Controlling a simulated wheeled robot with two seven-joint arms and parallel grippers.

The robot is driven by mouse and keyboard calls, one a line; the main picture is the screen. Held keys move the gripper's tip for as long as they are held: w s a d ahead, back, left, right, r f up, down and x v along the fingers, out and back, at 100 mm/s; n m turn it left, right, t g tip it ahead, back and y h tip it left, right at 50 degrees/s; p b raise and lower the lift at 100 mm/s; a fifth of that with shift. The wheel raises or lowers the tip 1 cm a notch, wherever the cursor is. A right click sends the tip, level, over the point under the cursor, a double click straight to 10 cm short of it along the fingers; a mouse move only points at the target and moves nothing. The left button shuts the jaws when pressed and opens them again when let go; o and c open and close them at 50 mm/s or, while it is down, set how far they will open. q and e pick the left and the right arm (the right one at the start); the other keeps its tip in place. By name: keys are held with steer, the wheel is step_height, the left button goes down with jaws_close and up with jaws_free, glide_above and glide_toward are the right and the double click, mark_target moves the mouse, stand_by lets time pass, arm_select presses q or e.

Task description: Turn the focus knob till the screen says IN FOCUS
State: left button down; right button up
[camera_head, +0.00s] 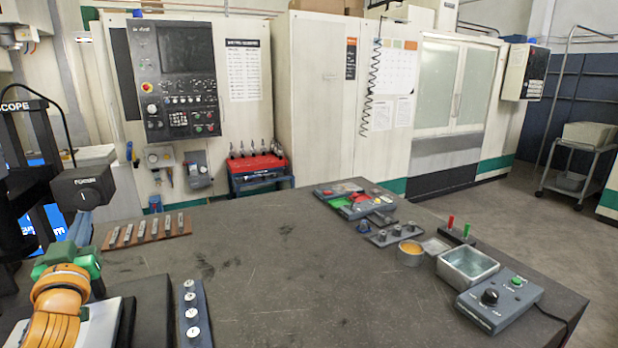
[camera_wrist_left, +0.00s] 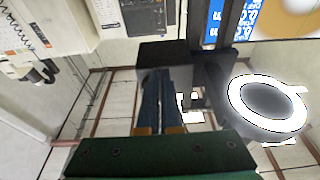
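The black focus knob (camera_head: 85,187), marked FOCUS with a white line, is at the left in the head view, beside the dark microscope stand (camera_head: 35,165). My left gripper (camera_head: 80,222) reaches up to it from below, blue fingers meeting its underside. In the left wrist view the fingers (camera_wrist_left: 162,88) are close together at the dark knob (camera_wrist_left: 162,53), and appear shut on it. Their contact is partly hidden. A blue screen (camera_wrist_left: 217,22) with white figures shows only in part; its focus message is not readable. My right gripper is out of view.
The dark table (camera_head: 270,240) holds a strip of metal pieces (camera_head: 145,228), a row of white-topped pegs (camera_head: 192,315), a metal tray (camera_head: 468,266) and a control box (camera_head: 498,300). Its middle is clear. A bright ring light (camera_wrist_left: 267,106) is right of the fingers in the wrist view.

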arm_select(q)
steer(key=shift+s+a+r, duration=0.1)
steer(key=shift+a+r, duration=0.05)
steer(key=shift+r, duration=0.05)
stand_by(0.3)
steer(key=r+v, duration=0.1)
steer(key=v, duration=0.5)
steer(key=shift+s+f, duration=0.2)
steer(key=shift+f, duration=0.05)
